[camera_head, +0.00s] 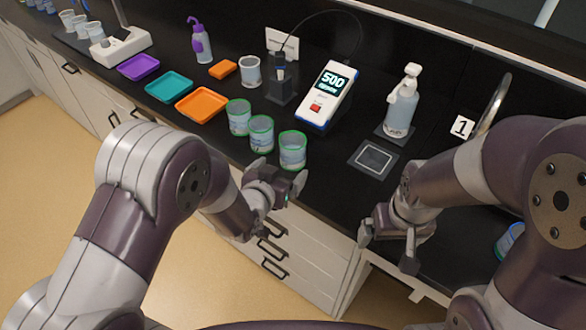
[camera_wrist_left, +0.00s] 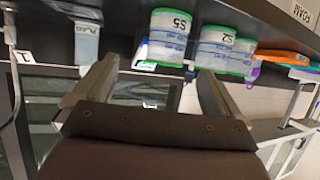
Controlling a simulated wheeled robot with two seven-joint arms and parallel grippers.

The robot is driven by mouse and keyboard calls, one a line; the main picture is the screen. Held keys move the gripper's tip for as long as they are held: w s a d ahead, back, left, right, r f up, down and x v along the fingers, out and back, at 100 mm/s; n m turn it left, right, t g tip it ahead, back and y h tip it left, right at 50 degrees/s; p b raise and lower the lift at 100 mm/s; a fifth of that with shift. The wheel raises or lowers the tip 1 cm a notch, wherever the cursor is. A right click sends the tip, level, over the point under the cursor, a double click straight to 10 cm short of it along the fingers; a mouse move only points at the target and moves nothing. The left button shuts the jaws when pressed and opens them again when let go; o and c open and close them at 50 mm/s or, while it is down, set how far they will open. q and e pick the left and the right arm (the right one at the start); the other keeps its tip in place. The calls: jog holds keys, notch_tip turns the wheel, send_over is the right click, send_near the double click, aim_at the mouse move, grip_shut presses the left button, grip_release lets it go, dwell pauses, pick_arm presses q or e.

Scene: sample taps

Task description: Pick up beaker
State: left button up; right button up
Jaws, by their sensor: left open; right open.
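Three clear beakers with green rims stand upright in a slanting row on the black counter: a far one (camera_head: 239,117), a middle one (camera_head: 261,134) and a near one (camera_head: 293,150). My left gripper (camera_head: 279,178) is open and empty, just in front of the near beaker and apart from it. In the left wrist view, a beaker labelled S5 (camera_wrist_left: 167,40) shows ahead between the open fingers, with one labelled S2 (camera_wrist_left: 214,50) and a third (camera_wrist_left: 243,58) to its right. My right gripper (camera_head: 388,246) is open and empty, low before the counter edge.
A meter reading 500 (camera_head: 333,88) and a wash bottle (camera_head: 402,105) stand behind. A dark square pad (camera_head: 374,158) lies right of the beakers. Orange (camera_head: 202,104), teal (camera_head: 168,86) and purple (camera_head: 138,67) trays lie left. My right arm partly hides a blue-green object (camera_head: 508,240).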

aim_at(297, 145)
pick_arm(q)
jog(key=w, duration=0.1)
jog(key=w+f, duration=0.1)
jog(key=w, duration=0.1)
jog(key=shift+w+d, duration=0.1)
jog(key=shift+w, duration=0.2)
jog(key=x, duration=0.3)
jog(key=shift+w+d+p, duration=0.2)
jog(key=shift+p, duration=0.15)
jog(key=shift+w+d+f, duration=0.15)
jog(key=shift+w+d, duration=0.1)
jog(key=shift+w, duration=0.05)
jog(key=x, duration=0.3)
jog(key=a+p+x, duration=0.1)
jog(key=x, duration=0.1)
jog(key=shift+w+f, duration=0.15)
jog(key=shift+f, duration=0.2)
jog(key=shift+w+d, duration=0.1)
jog(key=shift+w, duration=0.05)
jog(key=shift+c, duration=0.7)
jog(key=c, duration=1)
pick_arm(e)
jog(key=shift+w+a+r, duration=0.15)
jog(key=shift+r, duration=0.3)
jog(key=shift+w+a+r, duration=0.1)
jog(key=shift+w+r, duration=0.05)
jog(key=shift+r, duration=0.25)
